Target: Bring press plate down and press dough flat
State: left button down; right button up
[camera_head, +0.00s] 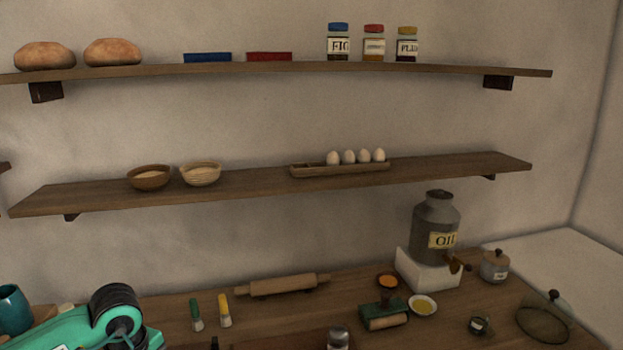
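I cannot make out a press plate for certain. Neither gripper can be made out in the head view.
The wooden counter holds a rolling pin (283,285), two brushes (225,311), small bowls (423,305), an oil can (437,228) on a white block (428,270) and a lidded pot (494,266). A teal and black body (110,318) fills the lower left. Two shelves hang above.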

pick_arm(q)
jog(key=shift+s+d+f+b, duration=0.1)
jog(key=shift+s+f+b, duration=0.3)
jog(key=shift+f+b, duration=0.35)
jog(key=shift+s+d+f+b, duration=0.1)
jog(key=shift+s+f+b, duration=0.25)
jog(key=shift+f+b, duration=0.35)
dwell(1.3)
jog(key=shift+s+d+f+b, duration=0.1)
jog(key=shift+s+f+b, duration=0.15)
jog(key=shift+f+b, duration=0.55)
jog(key=shift+s+d+f+b, duration=0.1)
jog(key=shift+s+f+b, duration=0.15)
jog(key=shift+f+b, duration=0.55)
jog(key=shift+s+f+b, duration=0.25)
jog(key=shift+f+b, duration=0.4)
jog(key=shift+f, duration=0.25)
dwell(1.9)
jog(key=shift+r, duration=0.15)
dwell(0.6)
